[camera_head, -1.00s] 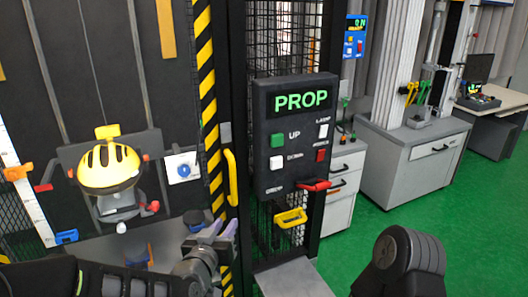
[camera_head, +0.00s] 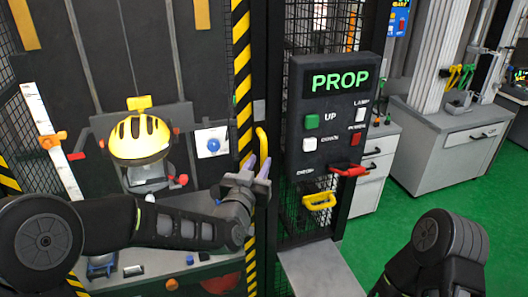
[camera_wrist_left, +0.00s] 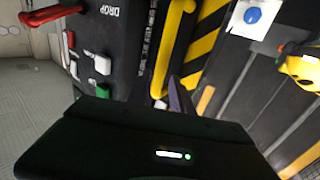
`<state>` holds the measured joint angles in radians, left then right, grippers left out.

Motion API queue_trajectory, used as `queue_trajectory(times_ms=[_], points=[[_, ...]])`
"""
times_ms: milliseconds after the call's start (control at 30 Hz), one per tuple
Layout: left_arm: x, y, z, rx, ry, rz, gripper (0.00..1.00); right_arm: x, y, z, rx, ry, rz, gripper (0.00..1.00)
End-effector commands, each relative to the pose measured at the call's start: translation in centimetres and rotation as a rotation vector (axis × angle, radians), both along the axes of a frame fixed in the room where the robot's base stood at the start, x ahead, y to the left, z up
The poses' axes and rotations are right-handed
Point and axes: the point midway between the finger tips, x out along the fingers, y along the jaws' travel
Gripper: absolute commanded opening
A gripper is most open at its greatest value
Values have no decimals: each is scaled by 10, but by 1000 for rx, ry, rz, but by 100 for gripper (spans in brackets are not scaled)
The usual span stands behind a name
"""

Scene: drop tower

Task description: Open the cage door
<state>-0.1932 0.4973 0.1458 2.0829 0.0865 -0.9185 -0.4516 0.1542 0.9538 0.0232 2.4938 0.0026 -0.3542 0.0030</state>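The yellow vertical handle (camera_head: 262,148) is on the dark frame just right of the black-and-yellow striped post (camera_head: 243,75). The handle also shows in the left wrist view (camera_wrist_left: 172,45). I cannot tell clearly which panel is the cage door or whether it is ajar. My left gripper (camera_head: 258,170) is at the handle's lower end, fingers pointing up and apart with a small gap. In the left wrist view a purple-grey fingertip (camera_wrist_left: 178,97) is close to the handle's end; no firm hold shows. My right gripper is out of view; only my right arm shows at bottom right.
A control box (camera_head: 335,120) reading PROP, with buttons and a red lever (camera_head: 350,171), is right of the handle. A yellow bracket (camera_head: 319,200) hangs below it. A yellow helmet (camera_head: 140,138) sits on a mount at left. Green floor (camera_head: 385,240) is open at right.

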Motion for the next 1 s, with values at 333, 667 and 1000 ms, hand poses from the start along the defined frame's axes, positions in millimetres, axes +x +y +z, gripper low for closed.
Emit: queue_trajectory(times_ms=[333, 667, 1000], points=[[45, -13, 1, 0, 1, 0, 27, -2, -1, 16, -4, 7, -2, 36], [49, -14, 0, 0, 1, -1, 27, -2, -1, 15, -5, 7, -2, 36], [49, -14, 0, 0, 0, -1, 0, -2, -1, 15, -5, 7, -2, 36]])
